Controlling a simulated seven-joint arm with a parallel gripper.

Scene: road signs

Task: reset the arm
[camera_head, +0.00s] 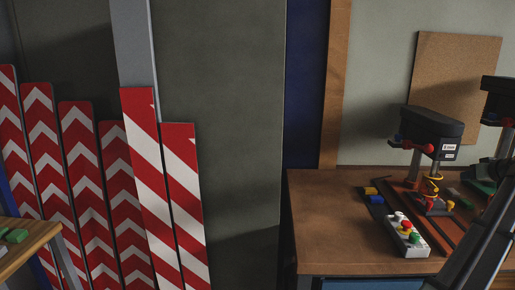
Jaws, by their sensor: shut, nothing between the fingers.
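My gripper is not in this view, so I cannot see where its fingers are. A dark slanted bar (474,243) rises from the bottom right edge and runs off the right side. I cannot tell what it belongs to.
Red and white striped sign boards (150,190) lean at the left. A brown workbench (325,215) at the right holds a drill press (433,130) and a white control box (407,237) with coloured buttons. A wooden table corner (25,236) shows at lower left. The bench's left part is clear.

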